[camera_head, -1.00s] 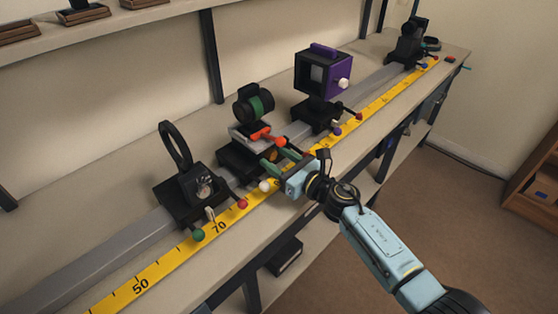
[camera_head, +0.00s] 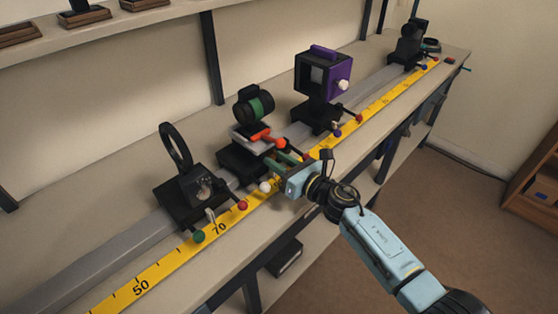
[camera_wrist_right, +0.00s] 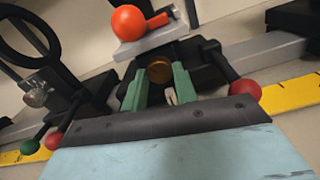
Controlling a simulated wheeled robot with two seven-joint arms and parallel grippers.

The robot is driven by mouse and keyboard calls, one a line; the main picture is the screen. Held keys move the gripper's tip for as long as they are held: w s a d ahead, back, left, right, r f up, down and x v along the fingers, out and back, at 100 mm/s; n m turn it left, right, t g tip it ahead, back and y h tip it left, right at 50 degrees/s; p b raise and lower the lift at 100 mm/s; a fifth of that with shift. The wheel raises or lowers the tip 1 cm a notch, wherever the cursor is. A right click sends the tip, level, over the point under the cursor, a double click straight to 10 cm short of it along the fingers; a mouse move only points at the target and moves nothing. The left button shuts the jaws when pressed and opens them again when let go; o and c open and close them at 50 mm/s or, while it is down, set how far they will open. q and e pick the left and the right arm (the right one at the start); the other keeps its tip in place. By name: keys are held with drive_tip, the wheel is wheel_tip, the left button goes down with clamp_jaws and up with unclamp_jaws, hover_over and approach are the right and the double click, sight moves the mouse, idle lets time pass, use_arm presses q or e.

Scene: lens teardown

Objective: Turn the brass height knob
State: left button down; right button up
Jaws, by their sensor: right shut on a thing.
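The brass height knob (camera_wrist_right: 160,71) shows in the right wrist view, on the front of a black carriage below a grey plate. My right gripper (camera_wrist_right: 160,76) has its two green fingers on either side of the knob, shut on it. In the head view the right gripper (camera_head: 285,160) reaches the middle carriage (camera_head: 240,160) from the front right, and the knob is hidden there. On this carriage sit a grey plate with an orange ball-ended lever (camera_wrist_right: 128,22) and a black cylinder with a green band (camera_head: 253,104). My left gripper is not in view.
A grey rail (camera_head: 100,261) runs along the bench with a yellow scale (camera_head: 150,275) in front. A carriage with a black ring (camera_head: 175,147) stands left, a purple-framed box (camera_head: 322,72) right. A red-ended lever (camera_wrist_right: 246,90) is close to the right finger.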

drive_tip(key=m, duration=0.3)
drive_tip(key=shift+m+p, duration=0.5)
drive_tip(key=shift+m, duration=0.7)
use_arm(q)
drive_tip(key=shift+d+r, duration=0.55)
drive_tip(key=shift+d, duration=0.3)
use_arm(e)
drive_tip(key=shift+m, duration=0.3)
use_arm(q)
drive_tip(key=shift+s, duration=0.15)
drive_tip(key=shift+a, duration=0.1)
use_arm(e)
drive_tip(key=o, duration=1)
drive_tip(key=shift+c, duration=0.2)
